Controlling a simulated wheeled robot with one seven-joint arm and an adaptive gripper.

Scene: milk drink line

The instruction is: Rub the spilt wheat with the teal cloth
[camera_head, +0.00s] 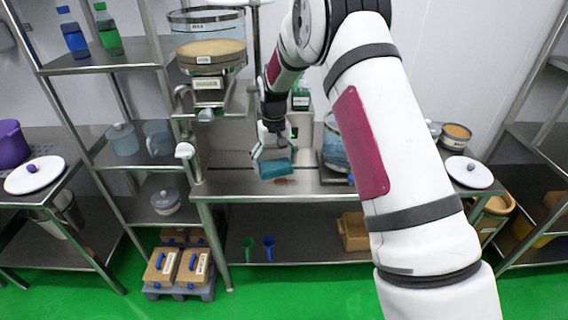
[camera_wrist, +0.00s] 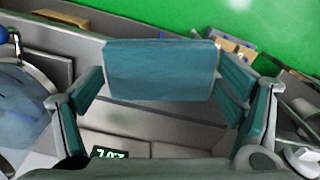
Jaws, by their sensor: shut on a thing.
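The teal cloth (camera_head: 275,169) is a folded, block-like pad held at the end of my gripper (camera_head: 272,155), over the front part of the middle steel table (camera_head: 230,188). In the wrist view the cloth (camera_wrist: 160,70) spans between the fingertips of my gripper (camera_wrist: 160,88), which are closed on its two sides. A small brown-orange patch (camera_head: 281,181), probably the spilt wheat, shows just below the cloth near the table's front edge. The cloth hides part of that area, and I cannot tell whether it touches the tabletop. No wheat is clear in the wrist view.
A clear hopper of wheat (camera_head: 210,57) stands on the left of the table. A bluish clear vessel (camera_head: 335,150) stands right of my gripper; in the wrist view a bluish vessel (camera_wrist: 25,105) is at left. A green digital display (camera_wrist: 110,153) shows near my gripper. Green floor lies in front.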

